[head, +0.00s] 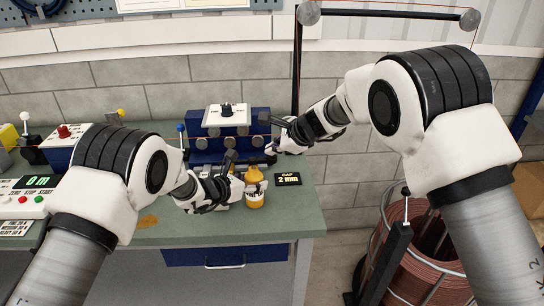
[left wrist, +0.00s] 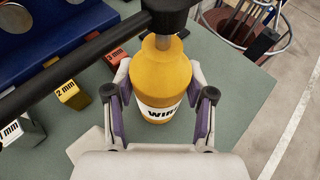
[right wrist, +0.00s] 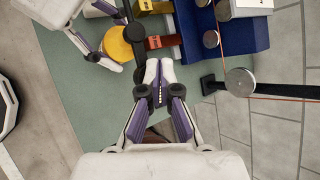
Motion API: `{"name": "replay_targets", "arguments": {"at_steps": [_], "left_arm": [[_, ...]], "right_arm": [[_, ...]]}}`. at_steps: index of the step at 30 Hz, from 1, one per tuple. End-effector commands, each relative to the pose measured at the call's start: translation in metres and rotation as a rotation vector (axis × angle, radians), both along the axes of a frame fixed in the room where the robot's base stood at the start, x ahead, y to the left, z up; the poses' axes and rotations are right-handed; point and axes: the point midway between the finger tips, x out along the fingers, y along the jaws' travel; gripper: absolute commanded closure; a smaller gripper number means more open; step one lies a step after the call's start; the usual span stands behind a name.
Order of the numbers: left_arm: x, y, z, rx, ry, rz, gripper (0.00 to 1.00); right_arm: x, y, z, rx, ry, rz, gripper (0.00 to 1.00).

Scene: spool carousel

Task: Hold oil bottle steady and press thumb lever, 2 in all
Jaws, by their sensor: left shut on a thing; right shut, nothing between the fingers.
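The oil bottle (head: 255,199) is orange-yellow with a white label and stands upright at the bench's front. It also shows in the left wrist view (left wrist: 160,75) and partly in the right wrist view (right wrist: 117,43). My left gripper (head: 241,187) is shut around its body, one finger on each side (left wrist: 161,112). A black bar with a rounded end (left wrist: 168,18) passes over the bottle's top; I cannot tell if it is the thumb lever. My right gripper (head: 272,150) is shut and empty, behind and to the right of the bottle, its fingertips together in the right wrist view (right wrist: 158,70).
A blue machine (head: 228,124) with grey rollers stands behind the bottle. Marked gauge blocks, one yellow (left wrist: 72,94) and one red (left wrist: 117,60), lie near the bottle. A black "GAP 2 mm" display (head: 287,179) is right of it. A copper coil (head: 430,265) stands beside the bench.

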Motion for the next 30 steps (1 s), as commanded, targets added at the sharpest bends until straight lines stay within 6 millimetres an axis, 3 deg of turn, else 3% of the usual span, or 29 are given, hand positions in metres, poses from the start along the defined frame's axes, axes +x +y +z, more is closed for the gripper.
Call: {"name": "replay_targets", "arguments": {"at_steps": [30], "left_arm": [[-0.001, 0.000, -0.002, 0.001, 0.003, -0.001, 0.90]], "right_arm": [[0.000, 0.000, -0.013, 0.000, 0.002, 0.001, 1.00]]}}
